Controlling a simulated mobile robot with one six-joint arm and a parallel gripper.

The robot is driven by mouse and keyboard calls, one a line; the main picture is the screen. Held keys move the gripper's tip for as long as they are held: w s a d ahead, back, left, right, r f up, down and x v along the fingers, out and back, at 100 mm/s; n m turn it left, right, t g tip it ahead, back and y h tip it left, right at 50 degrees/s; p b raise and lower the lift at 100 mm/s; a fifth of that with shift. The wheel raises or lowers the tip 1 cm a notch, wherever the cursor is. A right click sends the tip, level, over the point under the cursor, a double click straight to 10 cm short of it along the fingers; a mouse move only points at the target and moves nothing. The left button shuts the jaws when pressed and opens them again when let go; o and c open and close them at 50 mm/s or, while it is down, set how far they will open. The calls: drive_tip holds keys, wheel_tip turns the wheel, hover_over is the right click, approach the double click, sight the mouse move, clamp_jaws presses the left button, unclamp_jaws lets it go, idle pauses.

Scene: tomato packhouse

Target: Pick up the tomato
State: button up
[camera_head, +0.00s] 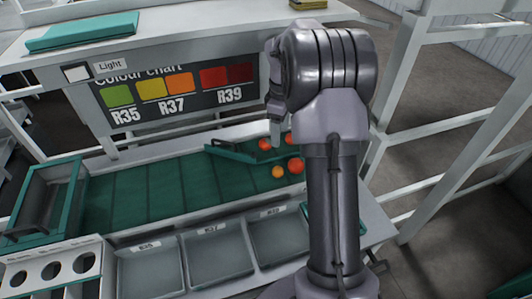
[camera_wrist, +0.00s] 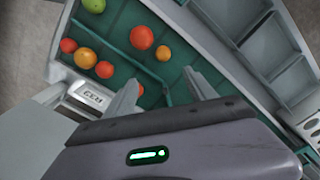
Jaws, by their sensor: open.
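Several tomatoes lie on the green sorting surface. In the head view a larger red tomato (camera_head: 296,165) and a smaller orange tomato (camera_head: 278,171) sit close together; another red tomato (camera_head: 265,143) lies farther back. The wrist view shows the red tomato (camera_wrist: 142,37) and orange tomato (camera_wrist: 163,53) beyond my gripper (camera_wrist: 160,80). A cluster of red and orange tomatoes (camera_wrist: 85,58) and a green one (camera_wrist: 93,4) are to the left. My gripper is open and empty, above the surface. One red tomato is partly hidden by the left finger.
A low green divider (camera_head: 235,152) stands near the tomatoes. Grey labelled bins (camera_head: 215,258) line the front. A colour chart board (camera_head: 170,98) and white frame posts (camera_head: 403,70) stand close by. The left half of the green surface (camera_head: 135,192) is clear.

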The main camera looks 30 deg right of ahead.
drive_tip(key=b, duration=0.4)
hover_over(277, 168)
drive_tip(key=f, duration=1.1)
drive_tip(key=shift+w+d+f, duration=0.15)
drive_tip(key=shift+d+f, duration=0.1)
drive_tip(key=shift+d, duration=0.05)
drive_tip(key=f+b, duration=0.1)
drive_tip(key=f, duration=0.3)
drive_tip(key=f+b, duration=0.1)
drive_tip(key=shift+a+f+b, duration=0.3)
drive_tip(key=shift+f+b, duration=0.05)
drive_tip(key=shift+f, duration=0.05)
drive_tip(key=shift+s+r, duration=0.1)
drive_tip(key=shift+s, duration=0.1)
drive_tip(key=shift+c, duration=1.4)
drive_tip(key=c, duration=0.7)
